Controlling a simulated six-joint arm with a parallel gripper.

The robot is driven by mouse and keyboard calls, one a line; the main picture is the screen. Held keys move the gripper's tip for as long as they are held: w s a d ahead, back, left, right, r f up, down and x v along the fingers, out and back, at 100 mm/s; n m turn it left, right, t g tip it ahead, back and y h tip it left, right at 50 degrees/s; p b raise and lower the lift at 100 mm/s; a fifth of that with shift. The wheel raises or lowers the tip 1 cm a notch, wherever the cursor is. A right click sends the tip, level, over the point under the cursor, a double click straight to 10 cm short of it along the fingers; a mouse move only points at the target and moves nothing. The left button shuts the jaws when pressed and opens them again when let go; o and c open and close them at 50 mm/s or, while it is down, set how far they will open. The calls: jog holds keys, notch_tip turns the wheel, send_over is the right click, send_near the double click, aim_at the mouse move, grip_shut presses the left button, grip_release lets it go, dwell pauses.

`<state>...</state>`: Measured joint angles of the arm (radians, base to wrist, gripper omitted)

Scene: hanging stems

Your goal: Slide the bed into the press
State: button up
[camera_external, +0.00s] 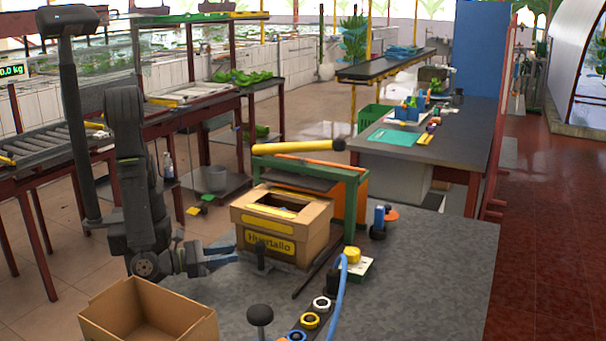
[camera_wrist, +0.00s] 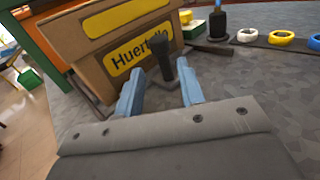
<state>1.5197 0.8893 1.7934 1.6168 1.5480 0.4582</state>
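The press (camera_external: 356,190) has a green frame, an orange panel and a yellow lever, and stands behind the box. A cardboard box (camera_external: 318,222) with a yellow "Huertallo" label sits in front of the press; the box also fills the upper left of the wrist view (camera_wrist: 98,60). A dark upright knob handle (camera_external: 261,252) stands just in front of the box; it shows in the wrist view (camera_wrist: 162,48) too. The bed under the box is mostly hidden. My gripper (camera_external: 226,254) is open, its blue fingers (camera_wrist: 160,90) apart, pointing at the handle, which appears just beyond the fingertips.
An open empty cardboard box (camera_external: 150,315) stands at the front left. Another dark knob (camera_external: 260,316) stands at the front edge. Coloured rings (camera_external: 311,320) on a dark strip and a blue hose (camera_external: 341,290) lie to the right. The grey tabletop further right is clear.

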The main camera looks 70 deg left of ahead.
aim_at(260, 249)
jog(key=s, duration=0.8)
jog(key=w, duration=1.7)
jog(key=shift+w, duration=0.2)
